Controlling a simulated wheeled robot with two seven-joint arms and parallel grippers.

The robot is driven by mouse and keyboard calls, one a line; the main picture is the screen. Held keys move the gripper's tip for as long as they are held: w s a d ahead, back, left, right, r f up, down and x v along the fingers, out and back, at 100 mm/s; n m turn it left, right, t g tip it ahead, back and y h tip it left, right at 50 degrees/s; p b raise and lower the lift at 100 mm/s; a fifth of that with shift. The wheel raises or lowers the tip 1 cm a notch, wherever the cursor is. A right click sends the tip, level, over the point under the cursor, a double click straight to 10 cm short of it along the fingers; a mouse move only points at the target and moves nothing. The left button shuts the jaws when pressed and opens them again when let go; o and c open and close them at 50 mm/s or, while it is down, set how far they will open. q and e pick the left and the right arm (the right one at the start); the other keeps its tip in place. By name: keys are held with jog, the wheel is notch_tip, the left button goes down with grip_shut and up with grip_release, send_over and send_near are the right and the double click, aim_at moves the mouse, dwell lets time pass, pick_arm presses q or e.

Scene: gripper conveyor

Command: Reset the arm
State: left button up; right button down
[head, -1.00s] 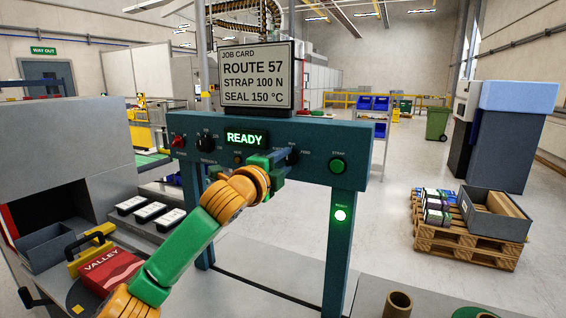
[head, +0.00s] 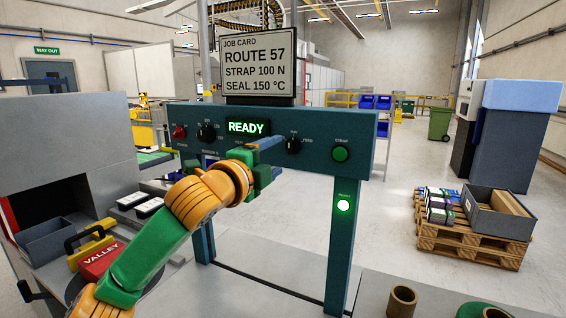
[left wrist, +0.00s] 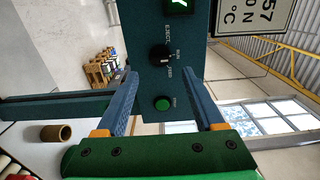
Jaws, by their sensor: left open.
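My left arm, green and orange, comes in from the lower left of the head view. Its gripper (head: 262,153) is in front of the teal control panel (head: 362,128), below the lit READY display (head: 248,127). In the left wrist view the two blue fingers (left wrist: 168,108) are spread apart with nothing between them. Beyond them are a black knob (left wrist: 161,57) and a green button (left wrist: 162,103) on the panel. The same knob (head: 293,145) and green STRAP button (head: 340,154) are right of the gripper in the head view. My right gripper is not in view.
A job card sign (head: 259,64) stands on top of the panel. A red box marked VALLEY (head: 103,261) lies at the lower left beside a grey machine (head: 70,130). A loaded pallet (head: 470,251) stands on the floor at the right.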

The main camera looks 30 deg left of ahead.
pick_arm(q)
jog(key=shift+s, duration=0.6)
jog(key=shift+w, duration=0.1)
